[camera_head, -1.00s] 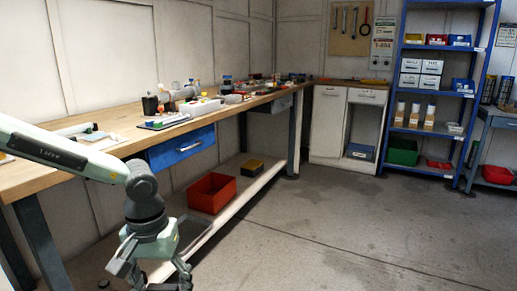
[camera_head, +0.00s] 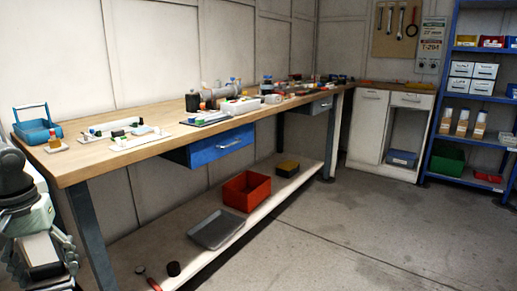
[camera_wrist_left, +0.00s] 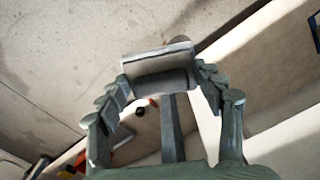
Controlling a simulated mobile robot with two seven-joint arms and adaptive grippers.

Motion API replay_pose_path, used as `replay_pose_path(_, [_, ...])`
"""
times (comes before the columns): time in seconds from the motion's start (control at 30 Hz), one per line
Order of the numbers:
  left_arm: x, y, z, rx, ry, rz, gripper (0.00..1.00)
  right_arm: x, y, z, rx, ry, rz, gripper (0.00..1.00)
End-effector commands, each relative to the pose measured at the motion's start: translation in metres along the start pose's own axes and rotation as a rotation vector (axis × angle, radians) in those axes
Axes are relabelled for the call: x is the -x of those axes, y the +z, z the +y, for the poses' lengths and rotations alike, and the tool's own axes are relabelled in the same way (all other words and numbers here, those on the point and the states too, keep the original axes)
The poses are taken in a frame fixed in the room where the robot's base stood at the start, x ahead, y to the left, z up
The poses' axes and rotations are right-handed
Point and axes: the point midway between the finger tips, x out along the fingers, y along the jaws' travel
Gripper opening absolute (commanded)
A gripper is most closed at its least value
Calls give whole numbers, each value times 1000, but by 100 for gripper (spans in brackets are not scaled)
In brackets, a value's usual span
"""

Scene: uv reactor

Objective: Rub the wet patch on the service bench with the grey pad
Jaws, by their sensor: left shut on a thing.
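The service bench (camera_head: 160,136) has a long wooden top and runs from the left towards the back. My left gripper (camera_head: 42,262) is low at the left edge of the head view, in front of the bench's near end and apart from its top. In the left wrist view my left gripper (camera_wrist_left: 165,80) is shut on the grey pad (camera_wrist_left: 158,63), which spans between the fingers. I cannot make out a wet patch on the bench top. My right gripper is not in view.
A blue caddy (camera_head: 38,125) stands at the bench's near left end. Trays of small parts (camera_head: 136,138) lie along the top. A blue drawer (camera_head: 221,146) hangs below. The lower shelf holds a red bin (camera_head: 246,191) and a grey tray (camera_head: 216,229). The floor at right is clear.

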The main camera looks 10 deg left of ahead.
Motion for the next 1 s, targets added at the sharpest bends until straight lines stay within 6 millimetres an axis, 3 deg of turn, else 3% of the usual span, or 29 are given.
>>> replay_pose_path(0.17, [-29, 17, 8, 11, 10, 5, 38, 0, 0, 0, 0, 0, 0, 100])
replay_pose_path(0.23, [-44, 26, 22, -4, 14, 3, 38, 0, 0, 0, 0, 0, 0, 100])
replay_pose_path(0.47, [-73, 56, 104, -150, 13, 8, 38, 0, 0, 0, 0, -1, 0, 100])
replay_pose_path(0.73, [-57, 91, 220, -436, 5, 10, 38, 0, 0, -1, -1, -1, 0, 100])
replay_pose_path(0.9, [-40, 105, 262, -562, 0, 8, 38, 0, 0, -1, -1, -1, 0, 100])
replay_pose_path(1.0, [-34, 109, 272, -598, -1, 6, 38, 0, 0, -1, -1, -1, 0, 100])
